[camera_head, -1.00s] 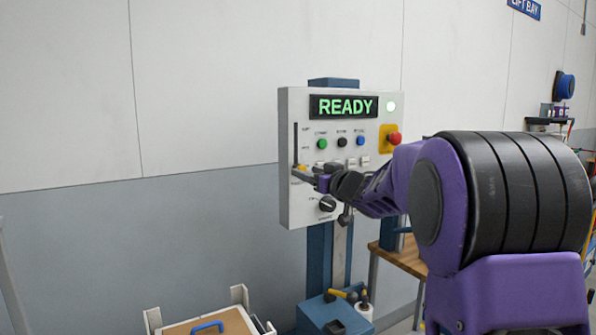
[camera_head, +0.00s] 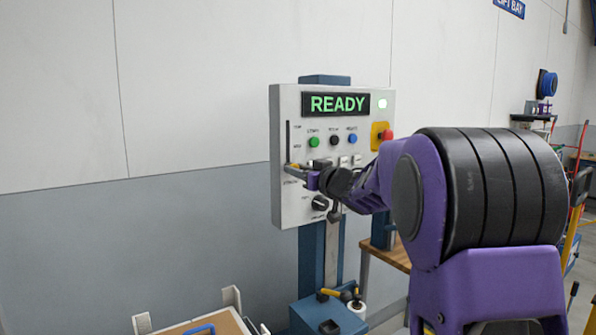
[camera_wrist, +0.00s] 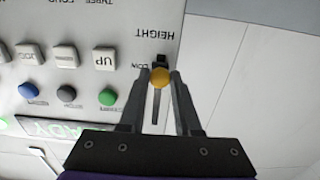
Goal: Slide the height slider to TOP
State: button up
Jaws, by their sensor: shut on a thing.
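The control panel (camera_head: 300,205) is a white upright box with a lit READY display (camera_head: 336,103). The height slider's dark vertical slot (camera_head: 289,133) runs along its left side. My gripper (camera_head: 290,167) is at the slot's lower end. In the wrist view, which is upside down, the round yellow slider knob (camera_wrist: 159,77) sits between the fingertips of my gripper (camera_wrist: 160,78), which is shut on it. The knob is at the HEIGHT-label end of the slot (camera_wrist: 156,106). The free slot stretches from it toward the display side. In the head view my fingers hide the knob.
Green, black and blue buttons (camera_head: 352,138) and white keys lie right of the slot. A red emergency button (camera_head: 388,134) is on a yellow plate. A black rotary knob (camera_head: 320,202) is just below my gripper. The wall left of the panel is clear.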

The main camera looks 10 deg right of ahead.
grip_shut()
dwell(1.0)
